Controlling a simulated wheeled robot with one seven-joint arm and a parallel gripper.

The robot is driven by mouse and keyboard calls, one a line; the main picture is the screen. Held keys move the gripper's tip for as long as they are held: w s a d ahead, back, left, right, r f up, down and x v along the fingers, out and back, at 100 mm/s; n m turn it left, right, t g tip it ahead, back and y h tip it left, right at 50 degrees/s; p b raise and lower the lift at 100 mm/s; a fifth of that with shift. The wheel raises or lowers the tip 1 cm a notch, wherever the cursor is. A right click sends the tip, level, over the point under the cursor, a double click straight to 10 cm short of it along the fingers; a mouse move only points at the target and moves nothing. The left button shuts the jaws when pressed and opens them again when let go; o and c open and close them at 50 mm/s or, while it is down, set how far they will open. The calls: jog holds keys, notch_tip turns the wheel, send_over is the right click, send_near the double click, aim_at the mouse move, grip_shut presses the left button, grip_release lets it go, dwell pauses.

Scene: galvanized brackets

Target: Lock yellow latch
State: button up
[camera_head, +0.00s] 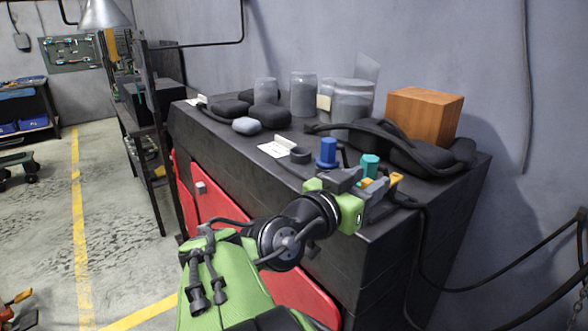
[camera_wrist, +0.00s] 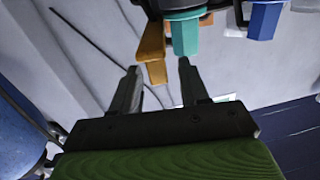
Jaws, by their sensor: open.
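The yellow latch (camera_head: 397,178) shows as a small orange-yellow piece near the right front edge of the dark cabinet top, partly hidden by my gripper. In the wrist view the yellow latch (camera_wrist: 151,50) hangs beside a teal knob (camera_wrist: 185,34), ahead of the fingertips. My gripper (camera_head: 364,186) is at the cabinet's front edge, close to the latch and the teal knob (camera_head: 370,166). I cannot tell whether a fingertip touches the latch.
A blue knob (camera_head: 327,152) stands left of the teal one. Black cable-like gear (camera_head: 415,150), a wooden block (camera_head: 424,115) and clear jars (camera_head: 303,95) crowd the cabinet top (camera_head: 230,133) behind. A black cable hangs at the right. The floor at left is open.

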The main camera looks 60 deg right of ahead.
jog(key=shift+s+d, duration=0.15)
jog(key=shift+d, duration=0.3)
grip_shut()
jog(key=shift+b, duration=0.45)
